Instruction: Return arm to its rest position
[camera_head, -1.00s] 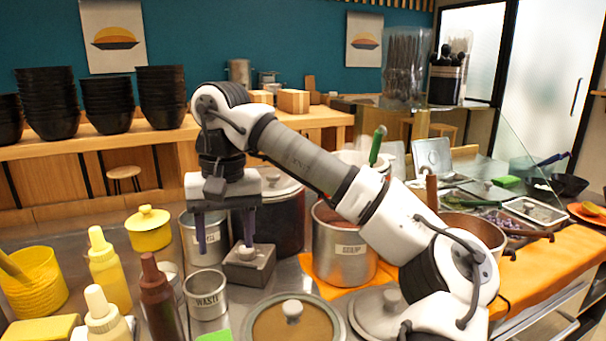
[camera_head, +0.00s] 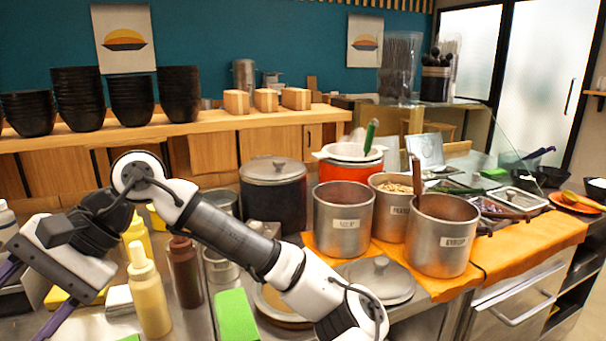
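My arm (camera_head: 235,238) reaches from the bottom centre toward the left, with its elbow bend raised at the upper left. My gripper (camera_head: 22,303) is at the lower left edge of the head view, tilted. Its two purple fingers are spread wide apart, and I see nothing held between them. The fingertips run to or past the picture's edge, so their ends are not fully visible. The gripper hangs left of the sauce bottles, over or in front of the counter's left end; its exact height I cannot tell.
A cream bottle (camera_head: 149,295) and a brown bottle (camera_head: 184,272) stand close to the arm. A green block (camera_head: 236,317) lies below it. Soup pots (camera_head: 343,222) and a dark lidded pot (camera_head: 272,200) stand to the right. Black bowls (camera_head: 131,104) stack on the back shelf.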

